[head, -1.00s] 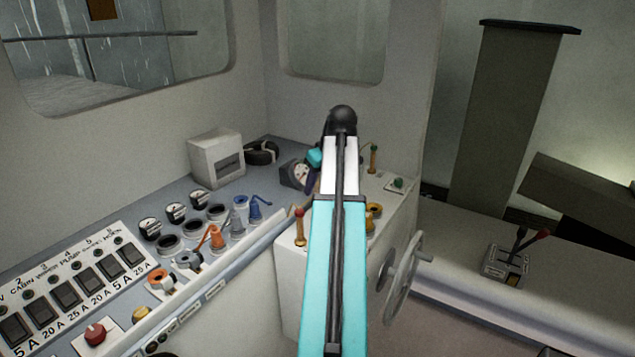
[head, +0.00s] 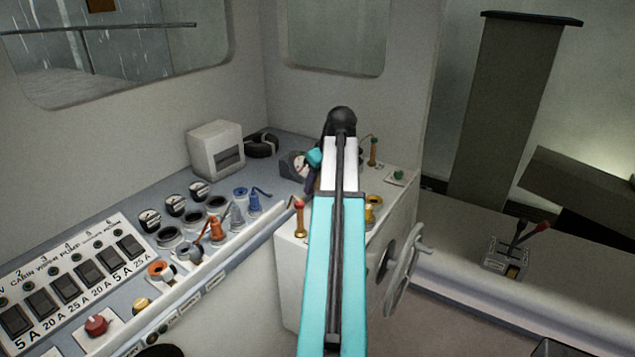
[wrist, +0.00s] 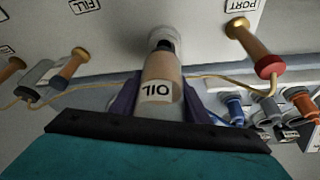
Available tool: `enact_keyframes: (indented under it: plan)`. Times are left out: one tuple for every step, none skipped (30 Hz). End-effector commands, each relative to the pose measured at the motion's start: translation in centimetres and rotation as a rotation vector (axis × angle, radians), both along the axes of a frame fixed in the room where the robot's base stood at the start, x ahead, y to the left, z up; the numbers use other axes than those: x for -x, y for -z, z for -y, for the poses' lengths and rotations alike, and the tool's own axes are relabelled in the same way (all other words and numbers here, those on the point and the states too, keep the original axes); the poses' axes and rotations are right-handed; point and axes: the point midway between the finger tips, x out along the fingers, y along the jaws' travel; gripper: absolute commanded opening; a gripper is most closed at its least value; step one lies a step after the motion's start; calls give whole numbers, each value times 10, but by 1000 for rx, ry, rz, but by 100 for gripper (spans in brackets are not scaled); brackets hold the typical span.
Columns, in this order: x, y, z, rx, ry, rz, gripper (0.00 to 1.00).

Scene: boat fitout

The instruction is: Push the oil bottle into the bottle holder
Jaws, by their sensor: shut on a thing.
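My gripper (wrist: 160,100) is shut on the oil bottle (wrist: 157,91) in the wrist view, with a dark purple finger on each side. The bottle is tan with a white label reading OIL, upside down in this view. Its far end points at a pale round ring-like piece (wrist: 163,36) by the white panel. I cannot tell whether this is the bottle holder, or whether the bottle touches it. In the head view my arm hides the bottle and most of the gripper; only a bit of purple finger (head: 311,181) shows.
A red-tipped handle (wrist: 256,50) stands right of the bottle, and another handle (wrist: 69,68) stands left. Thin yellow cords run near both sides. In the head view, a wheel (head: 402,270) is on the white console's side, and a switch panel (head: 75,285) lies left.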

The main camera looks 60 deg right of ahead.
Motion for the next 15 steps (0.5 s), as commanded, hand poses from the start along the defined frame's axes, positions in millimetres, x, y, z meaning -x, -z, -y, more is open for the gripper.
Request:
enact_keyframes:
  plan:
    - [0,2,0,0,0,1,7]
    - [0,2,0,0,0,1,7]
    - [0,4,0,0,0,1,7]
    - [0,4,0,0,0,1,7]
    - [0,5,0,0,0,1,7]
    - [0,6,0,0,0,1,7]
    - [0,7,0,0,0,1,7]
    - [0,8,0,0,0,1,7]
    - [0,9,0,0,0,1,7]
    - [0,9,0,0,0,1,7]
    - [0,10,0,1,0,1,7]
    - [0,11,0,1,0,1,7]
    - [0,12,0,1,0,1,7]
    - [0,13,0,1,0,1,7]
    - [0,14,0,1,0,1,7]
